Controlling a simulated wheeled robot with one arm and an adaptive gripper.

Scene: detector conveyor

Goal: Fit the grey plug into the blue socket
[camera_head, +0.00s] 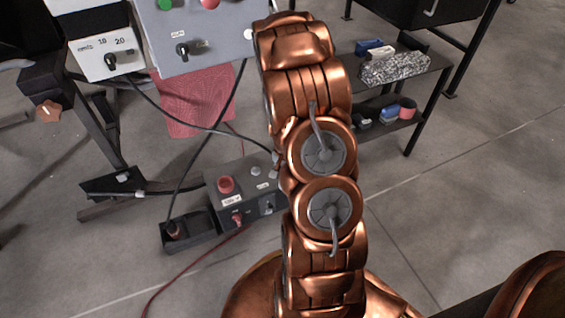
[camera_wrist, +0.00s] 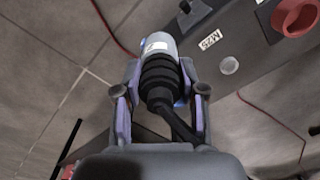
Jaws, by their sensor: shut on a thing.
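In the wrist view my gripper (camera_wrist: 160,78) is shut on the grey plug (camera_wrist: 159,46). The plug's pale grey body points away from the camera, and its black ribbed sleeve sits between the two fingers. A black cable runs from the sleeve down to the right. Small patches of blue show beside the plug; I cannot tell whether they belong to the blue socket. The plug's front end is hidden, so I cannot tell whether it touches a socket. In the head view my copper arm hides the gripper and plug.
A dark control box (camera_head: 240,187) with a red button stands on the floor, beside a black open tray (camera_head: 190,232). A labelled grey panel (camera_wrist: 240,45) shows in the wrist view. Cables and a red mat (camera_head: 195,105) lie left of my arm. A shelf (camera_head: 420,85) stands behind right.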

